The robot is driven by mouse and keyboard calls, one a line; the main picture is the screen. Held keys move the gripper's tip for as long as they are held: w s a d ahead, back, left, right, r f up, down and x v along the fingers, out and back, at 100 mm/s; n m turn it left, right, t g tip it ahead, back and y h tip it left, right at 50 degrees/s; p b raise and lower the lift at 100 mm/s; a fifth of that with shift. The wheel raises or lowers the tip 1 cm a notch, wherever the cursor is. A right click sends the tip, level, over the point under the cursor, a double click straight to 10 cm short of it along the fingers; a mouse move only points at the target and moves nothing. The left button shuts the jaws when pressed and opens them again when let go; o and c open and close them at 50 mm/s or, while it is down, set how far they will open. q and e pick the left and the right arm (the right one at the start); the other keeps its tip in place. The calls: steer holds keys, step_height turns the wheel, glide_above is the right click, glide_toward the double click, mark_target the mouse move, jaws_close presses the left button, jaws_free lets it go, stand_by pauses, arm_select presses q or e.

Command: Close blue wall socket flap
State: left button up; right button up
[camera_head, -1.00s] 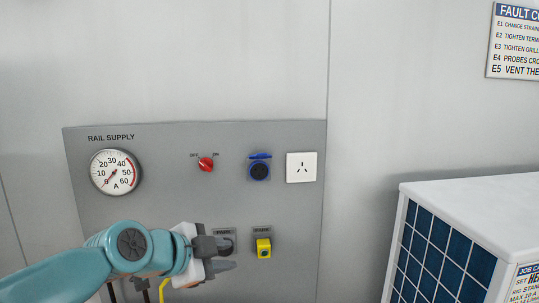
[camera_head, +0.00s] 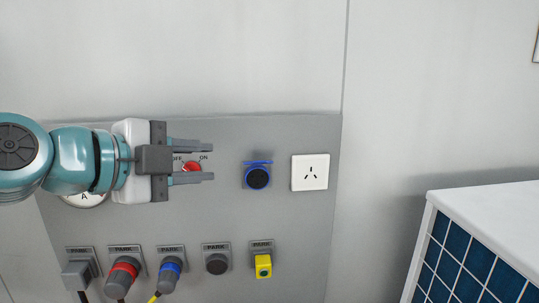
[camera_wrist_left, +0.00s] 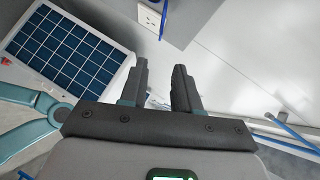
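The blue wall socket (camera_head: 257,178) is on the grey panel, with a dark round face. Its blue flap (camera_head: 258,162) stands out above the face, open, seen nearly edge-on. My left gripper (camera_head: 212,162) is to the left of the socket, its fingers pointing right toward it with a gap between. The fingers are apart and empty, and partly cover the red switch (camera_head: 192,167). In the left wrist view the two fingers (camera_wrist_left: 162,80) also show apart, with nothing between them. My right gripper is not in view.
A white wall socket (camera_head: 310,172) is just right of the blue one. Below are several parked plugs, including a red one (camera_head: 124,275), a blue one (camera_head: 170,272) and a yellow one (camera_head: 263,265). A white cabinet with a blue grid (camera_head: 470,265) stands at the lower right.

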arm_select(q)
steer(key=p, duration=0.3)
glide_toward(256, 162)
steer(key=d+x, duration=0.1)
steer(key=x, duration=0.6)
steer(key=p+x, duration=0.1)
steer(key=x, duration=0.1)
steer(key=p+x, duration=0.1)
steer(key=x, duration=0.1)
steer(key=shift+w+a, duration=0.2)
steer(key=shift+a, duration=0.2)
steer(key=shift+w+d+f+p, duration=0.1)
steer(key=shift+w+d+p, duration=0.2)
steer(key=shift+d, duration=0.25)
steer(key=shift+w+a+f, duration=0.15)
steer(key=shift+w+a, duration=0.05)
steer(key=shift+a, duration=0.05)
steer(key=shift+d, duration=0.1)
jaws_close()
